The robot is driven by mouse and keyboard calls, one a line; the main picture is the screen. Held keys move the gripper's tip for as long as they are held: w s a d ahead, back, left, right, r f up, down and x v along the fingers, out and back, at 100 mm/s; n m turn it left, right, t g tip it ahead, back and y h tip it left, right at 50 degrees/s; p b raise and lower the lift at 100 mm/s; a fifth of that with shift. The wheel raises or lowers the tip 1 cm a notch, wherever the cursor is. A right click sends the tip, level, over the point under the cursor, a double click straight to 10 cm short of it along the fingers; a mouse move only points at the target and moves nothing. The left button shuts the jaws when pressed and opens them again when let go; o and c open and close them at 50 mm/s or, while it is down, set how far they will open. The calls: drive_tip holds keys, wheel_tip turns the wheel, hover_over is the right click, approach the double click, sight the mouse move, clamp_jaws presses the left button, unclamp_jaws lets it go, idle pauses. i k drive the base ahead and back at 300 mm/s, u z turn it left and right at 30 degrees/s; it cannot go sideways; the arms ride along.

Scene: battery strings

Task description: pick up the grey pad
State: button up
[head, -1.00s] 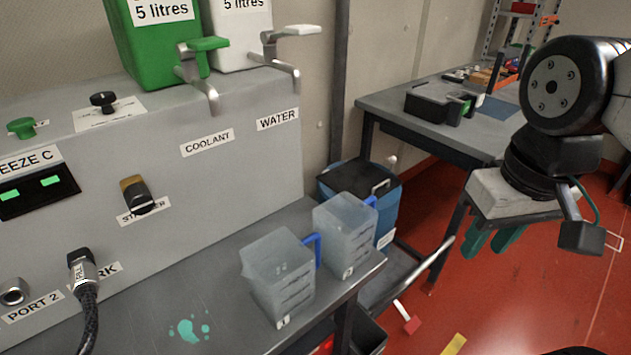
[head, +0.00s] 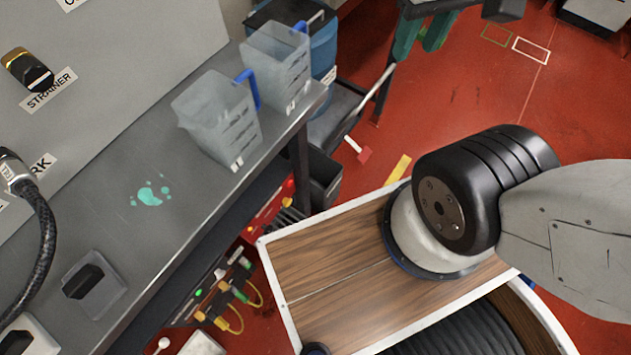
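A grey pad (head: 107,287) with a black grip on top lies flat on the grey bench (head: 165,250), at the lower left of the head view. My gripper (head: 421,36) is at the top of the head view, cut by the upper edge. Its two green fingers point down and stand apart, with nothing seen between them. It is far from the pad, out beyond the bench edge above the red floor.
A white pad (head: 38,345) with a black grip lies near the grey one, partly out of frame. Clear jugs (head: 218,120) stand farther along the bench near a teal spill (head: 152,195). A black hose (head: 45,235) hangs at the left. Yellow-plugged cables (head: 235,310) are below the bench.

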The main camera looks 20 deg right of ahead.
sight(96, 286)
drive_tip(key=k, duration=0.5)
drive_tip(key=u, duration=1.25)
drive_tip(key=i, duration=0.3)
drive_tip(key=u, duration=0.3)
